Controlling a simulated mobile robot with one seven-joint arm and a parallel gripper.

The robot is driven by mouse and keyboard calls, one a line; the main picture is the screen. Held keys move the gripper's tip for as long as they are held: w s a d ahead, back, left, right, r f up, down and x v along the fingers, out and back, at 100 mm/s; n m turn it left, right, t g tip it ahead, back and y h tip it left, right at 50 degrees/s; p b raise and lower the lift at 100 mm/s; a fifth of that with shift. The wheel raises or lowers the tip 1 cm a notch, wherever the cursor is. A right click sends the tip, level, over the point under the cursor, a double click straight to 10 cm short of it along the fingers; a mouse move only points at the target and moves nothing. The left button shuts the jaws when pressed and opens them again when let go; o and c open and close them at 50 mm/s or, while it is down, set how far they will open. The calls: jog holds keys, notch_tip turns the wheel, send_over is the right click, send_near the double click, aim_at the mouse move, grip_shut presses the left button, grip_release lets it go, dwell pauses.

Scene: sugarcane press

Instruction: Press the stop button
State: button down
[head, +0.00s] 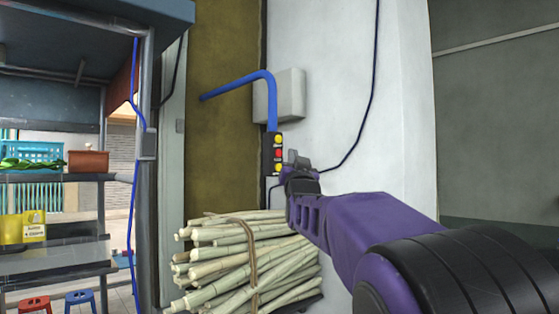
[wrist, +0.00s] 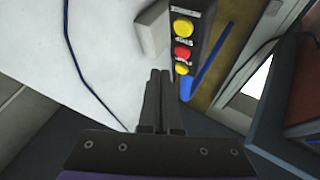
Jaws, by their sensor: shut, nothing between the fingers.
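A black button box (head: 273,155) is on the wall, with a red button (head: 278,154) between two yellow buttons. The wrist view shows the same box with the red button (wrist: 183,54), a yellow button (wrist: 183,28) on one side and another yellow button (wrist: 181,69) on the other. Small labels beside the buttons are too small to read. My gripper (head: 293,158) is shut and empty, just right of the box in the head view. In the wrist view its fingertips (wrist: 160,74) point toward the box, left of the lower yellow button. I see no clear contact with any button.
A blue pipe (head: 271,100) rises from the box, beside a grey wall box (head: 291,95). A tied bundle of sugarcane (head: 225,262) lies below. A dark cable (head: 373,90) hangs on the white wall. A shelved stall (head: 60,178) stands at the left.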

jog(key=shift+s+d+b, duration=1)
jog(key=shift+s+d, duration=0.1)
